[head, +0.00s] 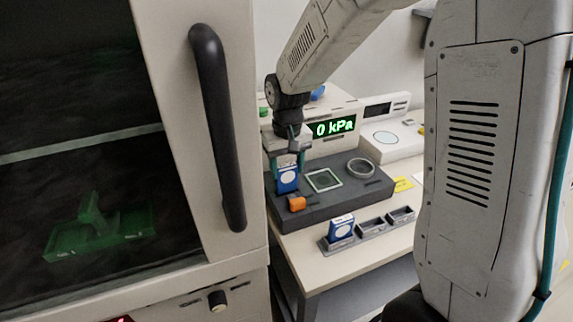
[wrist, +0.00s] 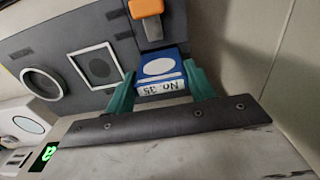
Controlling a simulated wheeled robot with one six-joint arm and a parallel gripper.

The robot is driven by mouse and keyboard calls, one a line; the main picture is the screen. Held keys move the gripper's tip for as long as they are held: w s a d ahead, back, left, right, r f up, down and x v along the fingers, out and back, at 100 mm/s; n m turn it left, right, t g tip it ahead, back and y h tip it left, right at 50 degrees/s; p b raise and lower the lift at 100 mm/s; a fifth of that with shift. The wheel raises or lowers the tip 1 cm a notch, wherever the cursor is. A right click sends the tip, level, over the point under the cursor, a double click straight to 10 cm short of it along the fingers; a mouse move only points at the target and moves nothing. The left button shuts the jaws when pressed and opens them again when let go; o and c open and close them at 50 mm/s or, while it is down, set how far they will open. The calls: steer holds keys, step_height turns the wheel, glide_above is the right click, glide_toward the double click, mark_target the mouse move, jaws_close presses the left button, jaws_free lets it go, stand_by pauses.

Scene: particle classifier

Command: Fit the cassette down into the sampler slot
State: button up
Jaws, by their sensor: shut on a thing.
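My gripper (wrist: 160,90) is shut on a blue cassette (wrist: 160,67) with a white oval and a white label reading "No. 35". In the head view the same blue cassette (head: 288,178) hangs under my gripper (head: 289,163), over the left part of the dark sampler block (head: 335,207). A square opening with a pale frame (head: 323,180) and a round ring (head: 361,168) lie to its right on the block. An orange latch (head: 297,203) sits just in front of the cassette. I cannot tell whether the cassette's lower edge is inside a slot.
A grey rack (head: 371,229) stands in front of the block, with another blue cassette (head: 341,227) in its left compartment. A display (head: 335,127) behind reads "0 kPa". A cabinet door with a black handle (head: 218,130) stands close on the left.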

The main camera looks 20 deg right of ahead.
mark_target(287, 191)
steer(key=shift+f, duration=2.3)
steer(key=o, duration=1.2)
steer(key=shift+c, duration=0.2)
step_height(287, 191, up, 8)
steer(key=shift+f, duration=0.1)
steer(key=shift+g, duration=0.6)
steer(key=s, duration=0.4)
steer(key=shift+s+d, duration=0.15)
steer(key=s+d+r+t, duration=0.1)
steer(key=s+r, duration=0.5)
steer(key=s, duration=0.5)
steer(key=s+d+r+t, duration=0.1)
steer(key=s+r, duration=0.4)
steer(key=s, duration=0.7)
steer(key=shift+s+d+r+t, duration=0.2)
steer(key=shift+d+r+t, duration=0.1)
steer(key=shift+r, duration=0.1)
